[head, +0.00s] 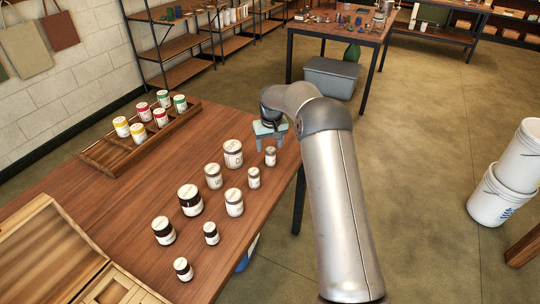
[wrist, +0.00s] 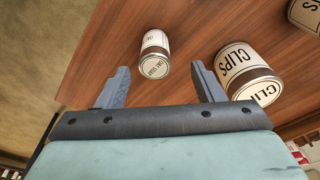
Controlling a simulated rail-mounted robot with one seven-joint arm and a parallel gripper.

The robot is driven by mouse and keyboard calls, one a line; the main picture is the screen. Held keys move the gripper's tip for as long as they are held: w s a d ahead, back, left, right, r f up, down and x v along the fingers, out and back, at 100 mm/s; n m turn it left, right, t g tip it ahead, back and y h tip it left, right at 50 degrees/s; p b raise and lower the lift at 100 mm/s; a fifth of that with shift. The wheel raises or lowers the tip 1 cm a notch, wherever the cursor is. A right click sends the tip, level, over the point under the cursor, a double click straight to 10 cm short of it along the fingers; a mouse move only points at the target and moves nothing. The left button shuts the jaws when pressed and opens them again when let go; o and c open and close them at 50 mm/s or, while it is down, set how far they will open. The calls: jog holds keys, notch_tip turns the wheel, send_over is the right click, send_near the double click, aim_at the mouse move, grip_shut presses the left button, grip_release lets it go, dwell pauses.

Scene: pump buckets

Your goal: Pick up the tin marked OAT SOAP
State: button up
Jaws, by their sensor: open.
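A small white tin with a dark band (wrist: 155,55) lies between and just beyond my fingertips in the wrist view. Its small print looks like OAT SOAP but is hard to read for sure. In the head view the small tin (head: 270,157) stands upright near the far right table edge. My gripper (head: 270,144) is open above and behind it, fingers pointing down. In the wrist view the fingers of my gripper (wrist: 160,76) are spread and empty, one to each side of the tin, with no contact visible.
A larger tin marked CLIPS (wrist: 238,70) stands close to my right finger in the wrist view. Several other tins, such as a large one (head: 190,200), stand on the wooden table (head: 120,225). A wooden rack (head: 105,155) holds coloured tins.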

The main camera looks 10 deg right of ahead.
aim_at(270, 156)
jog(key=f, duration=0.2)
jog(key=f+p, duration=0.1)
jog(key=f, duration=0.2)
jog(key=w+f+p, duration=0.1)
jog(key=f, duration=0.1)
jog(key=shift+w+d+f, duration=0.1)
jog(key=shift+d+f, duration=0.1)
jog(key=shift+d, duration=0.05)
jog(key=c, duration=1.1)
